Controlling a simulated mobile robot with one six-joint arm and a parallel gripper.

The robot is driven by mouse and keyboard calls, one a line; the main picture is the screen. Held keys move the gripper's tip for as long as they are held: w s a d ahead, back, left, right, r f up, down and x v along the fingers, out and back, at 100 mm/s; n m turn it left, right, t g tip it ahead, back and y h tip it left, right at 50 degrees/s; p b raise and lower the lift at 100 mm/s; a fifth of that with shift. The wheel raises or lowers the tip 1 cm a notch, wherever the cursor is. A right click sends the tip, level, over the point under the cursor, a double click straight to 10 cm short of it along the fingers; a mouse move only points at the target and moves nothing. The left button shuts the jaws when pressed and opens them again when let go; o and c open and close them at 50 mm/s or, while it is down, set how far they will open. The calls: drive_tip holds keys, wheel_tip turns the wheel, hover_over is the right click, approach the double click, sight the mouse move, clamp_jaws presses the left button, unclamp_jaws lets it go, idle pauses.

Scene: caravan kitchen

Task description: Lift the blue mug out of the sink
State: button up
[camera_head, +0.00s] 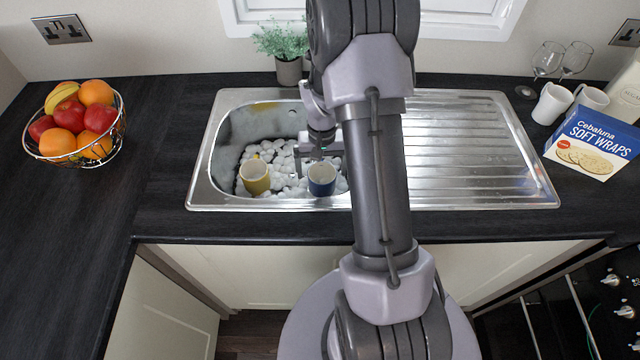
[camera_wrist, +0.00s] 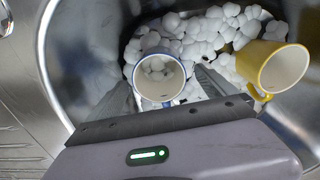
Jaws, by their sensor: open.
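The blue mug (camera_head: 321,180) stands in the sink basin (camera_head: 222,160) among white foam-like lumps. In the wrist view the blue mug (camera_wrist: 160,80) shows its white inside and blue rim, with a few lumps seen through its opening. My gripper (camera_head: 318,158) is over the basin, just behind and above the mug in the head view. In the wrist view my gripper (camera_wrist: 170,100) is open, with one finger on each side of the blue mug. I cannot tell whether the fingers touch it. The mug's lower part is hidden by the lumps and gripper.
White lumps (camera_head: 275,152) fill the basin floor. The steel drainboard (camera_head: 470,140) is bare.

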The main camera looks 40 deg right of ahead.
wheel_tip(320, 180, down, 6)
drive_tip(key=b, duration=0.2)
drive_tip(key=shift+w+d+b, duration=0.15)
drive_tip(key=shift+b, duration=0.2)
drive_tip(key=shift+r, duration=0.15)
drive_tip(key=c, duration=1.9)
wheel_tip(320, 180, up, 10)
drive_tip(key=p, duration=0.4)
wheel_tip(320, 180, up, 11)
drive_tip(key=p, duration=0.8)
hover_over(322, 180)
drive_tip(key=s+a, duration=0.4)
drive_tip(key=s, duration=0.1)
drive_tip(key=shift+w+d+f, duration=0.25)
drive_tip(key=shift+b, duration=0.3)
